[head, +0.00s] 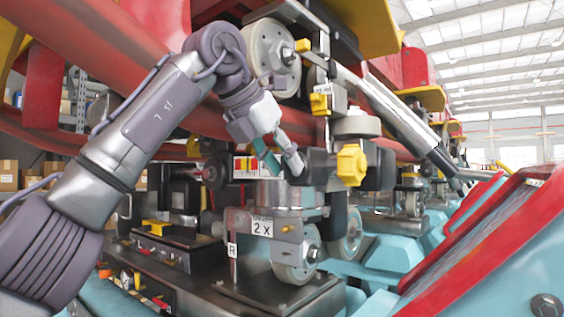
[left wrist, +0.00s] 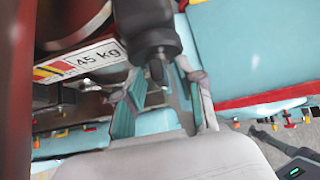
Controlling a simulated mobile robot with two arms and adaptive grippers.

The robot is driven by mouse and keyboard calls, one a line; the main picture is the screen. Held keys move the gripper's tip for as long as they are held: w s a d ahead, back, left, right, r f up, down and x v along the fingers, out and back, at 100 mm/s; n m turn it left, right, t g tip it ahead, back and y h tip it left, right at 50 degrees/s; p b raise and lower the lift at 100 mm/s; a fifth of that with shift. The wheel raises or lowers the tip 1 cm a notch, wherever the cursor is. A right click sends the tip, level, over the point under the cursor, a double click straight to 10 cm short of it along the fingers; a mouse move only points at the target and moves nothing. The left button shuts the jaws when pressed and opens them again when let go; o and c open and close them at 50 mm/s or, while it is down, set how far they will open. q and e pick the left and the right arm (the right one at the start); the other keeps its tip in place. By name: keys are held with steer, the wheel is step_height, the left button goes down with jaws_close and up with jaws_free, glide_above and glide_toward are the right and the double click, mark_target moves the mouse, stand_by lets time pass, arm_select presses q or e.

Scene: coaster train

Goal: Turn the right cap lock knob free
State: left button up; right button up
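My left gripper (head: 281,152) is in front of the wheel assembly in the head view, close to the left side of a dark block (head: 318,166). In the left wrist view its teal-padded fingers (left wrist: 158,88) stand apart, with a dark cylinder (left wrist: 150,28) and its narrow stem reaching toward the gap between them. I cannot tell whether they touch it. A yellow lobed knob (head: 351,165) sits on the dark block, to the right of the gripper. I cannot tell whether it is the right cap lock knob. My right gripper is in neither view.
A "45 kg" label (left wrist: 86,60) is beside the fingers. A "2 X" plate (head: 261,227), an "R" tag (head: 232,250) and a grey wheel (head: 296,254) are below the gripper. A thick grey cylinder (head: 405,122) slants across at right. A red rail passes behind my arm.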

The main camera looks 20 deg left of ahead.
arm_select(q)
steer(key=v, duration=1.2)
stand_by(0.3)
